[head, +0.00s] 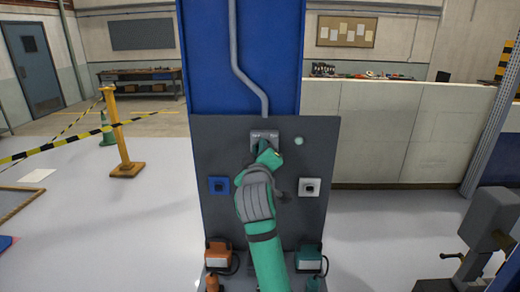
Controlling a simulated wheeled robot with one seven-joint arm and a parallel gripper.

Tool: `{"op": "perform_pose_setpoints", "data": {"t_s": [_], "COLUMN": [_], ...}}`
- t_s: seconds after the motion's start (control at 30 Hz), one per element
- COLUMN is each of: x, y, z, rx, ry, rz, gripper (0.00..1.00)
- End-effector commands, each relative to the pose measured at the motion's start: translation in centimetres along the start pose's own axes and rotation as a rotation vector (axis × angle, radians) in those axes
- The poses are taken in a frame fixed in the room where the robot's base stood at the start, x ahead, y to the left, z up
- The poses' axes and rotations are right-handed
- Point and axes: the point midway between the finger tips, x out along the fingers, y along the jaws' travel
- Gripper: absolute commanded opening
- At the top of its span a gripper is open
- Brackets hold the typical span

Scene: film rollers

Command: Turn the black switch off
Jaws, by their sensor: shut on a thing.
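A dark grey panel (229,145) stands upright on a blue column in front of me. A switch with a grey plate (264,134) sits at its top middle. A switch with a blue plate (218,186) is lower left, and a dark-knobbed switch on a pale plate (309,187) is lower right. My gripper (265,153), at the end of my green arm, is at the top switch and shut on it. The gripper mostly hides that switch's dark knob, so its setting and full colour cannot be told.
A small pale green round light (299,141) is right of the top switch. An orange device (218,254) and a green device (308,259) stand low on either side of my arm. A yellow post (117,130) with striped tape is at left; a grey machine (490,225) is at right.

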Motion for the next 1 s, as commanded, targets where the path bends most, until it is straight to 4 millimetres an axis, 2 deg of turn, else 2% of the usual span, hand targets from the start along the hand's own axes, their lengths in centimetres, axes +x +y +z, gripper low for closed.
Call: {"op": "perform_pose_setpoints", "data": {"t_s": [0.13,0.17,0.2,0.23,0.63,0.77,1.0], "x": [0.1,0.1,0.1,0.1,-0.6,-2.5,-7.0], "y": [0.1,0.1,0.0,0.0,0.0,0.0,0.1], "z": [0.4,0.4,0.4,0.4,0.2,0.2,0.3], "rx": [0.000,0.000,0.000,0.000,0.001,0.002,0.001], "ry": [-0.009,-0.009,-0.008,-0.008,-0.003,-0.002,-0.004], "rz": [0.000,0.000,0.000,0.000,0.000,0.001,0.002], "gripper": [0.00,0.19,0.28,0.33,0.33,0.33,0.33]}}
